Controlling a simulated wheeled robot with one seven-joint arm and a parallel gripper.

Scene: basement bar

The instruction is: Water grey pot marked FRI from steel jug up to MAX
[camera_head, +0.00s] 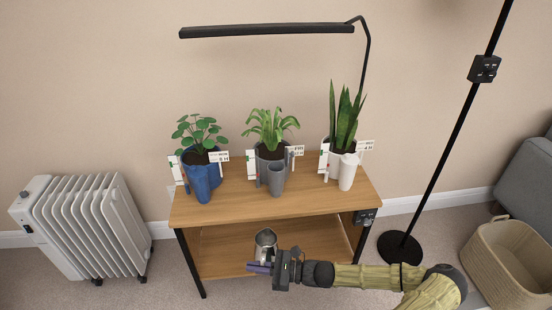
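The grey pot (262,177) stands in the middle of the upper wooden shelf, with a strappy green plant and a side tube. A white card (297,151) at its right bears print too small to read. A gauge strip (252,165) with coloured marks stands at its left. The steel jug (265,244) is upright above or on the lower shelf, its base partly hidden by my gripper.
A blue pot (202,180) stands left and a white pot (346,170) right on the upper shelf (310,202). A black lamp bar (265,31) hangs above. A white radiator (85,225) is left; a lamp pole (440,160) and basket (510,265) are right.

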